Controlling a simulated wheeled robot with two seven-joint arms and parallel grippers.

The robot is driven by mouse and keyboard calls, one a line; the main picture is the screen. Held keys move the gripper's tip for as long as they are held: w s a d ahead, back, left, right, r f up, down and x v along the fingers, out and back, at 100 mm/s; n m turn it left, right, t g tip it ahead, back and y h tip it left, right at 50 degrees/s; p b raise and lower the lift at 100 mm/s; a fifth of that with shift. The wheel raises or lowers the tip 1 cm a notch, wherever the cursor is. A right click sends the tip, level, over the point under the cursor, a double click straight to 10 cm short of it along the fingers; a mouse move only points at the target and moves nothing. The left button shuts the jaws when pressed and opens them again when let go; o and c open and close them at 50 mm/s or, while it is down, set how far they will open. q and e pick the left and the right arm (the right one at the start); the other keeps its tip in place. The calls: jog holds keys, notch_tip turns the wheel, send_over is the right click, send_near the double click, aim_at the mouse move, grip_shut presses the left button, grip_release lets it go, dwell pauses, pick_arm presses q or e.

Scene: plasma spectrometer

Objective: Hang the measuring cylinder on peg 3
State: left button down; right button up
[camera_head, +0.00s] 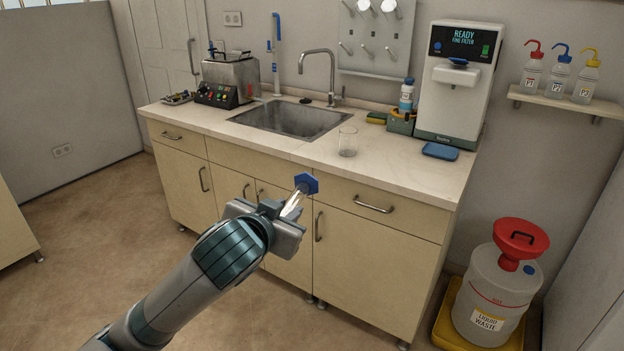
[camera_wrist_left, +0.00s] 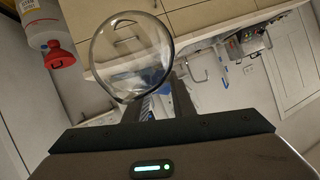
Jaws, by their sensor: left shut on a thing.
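My left gripper (camera_head: 290,210) is shut on the measuring cylinder, in front of and below the counter edge. The cylinder's blue hexagonal base (camera_head: 306,183) sticks out beyond the fingers, up and to the right. Its clear tube is mostly hidden by the gripper. In the left wrist view a clear round glass rim (camera_wrist_left: 132,55) shows close to the camera, above the fingers (camera_wrist_left: 157,108). The grey peg board (camera_head: 375,50) hangs on the wall behind the counter, with several pegs and cut off at the top. I cannot read peg numbers. My right gripper is not in view.
The counter (camera_head: 270,145) holds a sink (camera_head: 290,118) with a tall tap (camera_head: 330,75), a glass beaker (camera_head: 348,141), a white dispenser (camera_head: 460,85) and a blue tray (camera_head: 440,151). A waste container (camera_head: 492,290) stands at the right. Open floor lies left.

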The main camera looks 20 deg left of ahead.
pick_arm(q)
jog(key=s+f, duration=0.4)
jog(key=f, duration=0.4)
jog(key=s+f, duration=0.4)
jog(key=f, duration=0.4)
